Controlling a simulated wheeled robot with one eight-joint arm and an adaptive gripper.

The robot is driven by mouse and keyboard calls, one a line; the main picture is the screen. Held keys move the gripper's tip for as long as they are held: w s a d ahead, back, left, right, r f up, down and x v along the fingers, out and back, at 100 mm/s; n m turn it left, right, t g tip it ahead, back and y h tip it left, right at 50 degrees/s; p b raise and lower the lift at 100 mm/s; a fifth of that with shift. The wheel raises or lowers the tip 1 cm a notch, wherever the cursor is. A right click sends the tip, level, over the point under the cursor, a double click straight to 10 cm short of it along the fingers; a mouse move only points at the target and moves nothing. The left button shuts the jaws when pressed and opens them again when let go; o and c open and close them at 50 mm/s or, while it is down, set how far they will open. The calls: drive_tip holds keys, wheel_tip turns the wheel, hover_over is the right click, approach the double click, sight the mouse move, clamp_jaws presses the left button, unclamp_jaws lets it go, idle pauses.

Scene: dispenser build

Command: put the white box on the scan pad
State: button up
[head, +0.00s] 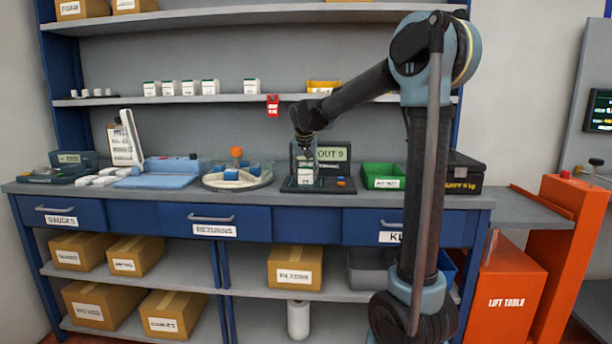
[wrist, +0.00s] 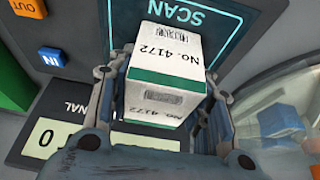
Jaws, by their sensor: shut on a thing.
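The white box (wrist: 168,65) has a green band and the label "No. 4172". In the wrist view it is between the fingers of my gripper (wrist: 165,100), which is shut on it. The scan pad (wrist: 228,22) is a dark plate with a teal outline and the word "SCAN", directly beyond the box. In the head view my gripper (head: 306,158) points down over the pad at the terminal, with the white box (head: 305,177) below it. I cannot tell whether the box's underside touches the pad.
A round tray (head: 212,182) with blue parts stands to the left, a green bin (head: 383,170) to the right. Several white boxes (head: 190,88) stand on the shelf above.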

drive_tip(key=shift+f, duration=0.15)
drive_tip(key=o, duration=1.2)
drive_tip(key=v, duration=1.2)
drive_tip(key=s+d+f+g, duration=0.1)
drive_tip(key=s+d+f, duration=0.4)
drive_tip(key=s+d, duration=0.3)
drive_tip(key=s+d+f, duration=0.5)
drive_tip(key=s+d, duration=0.3)
drive_tip(key=d, duration=0.1)
drive_tip(key=s+d+f, duration=0.3)
drive_tip(key=s+f, duration=0.7)
drive_tip(key=s+d+f+g, duration=0.1)
drive_tip(key=s+d+f, duration=0.3)
drive_tip(key=s+f, duration=0.6)
drive_tip(key=shift+s+f+n, duration=0.2)
drive_tip(key=shift+f+n, duration=0.05)
drive_tip(key=shift+n, duration=0.05)
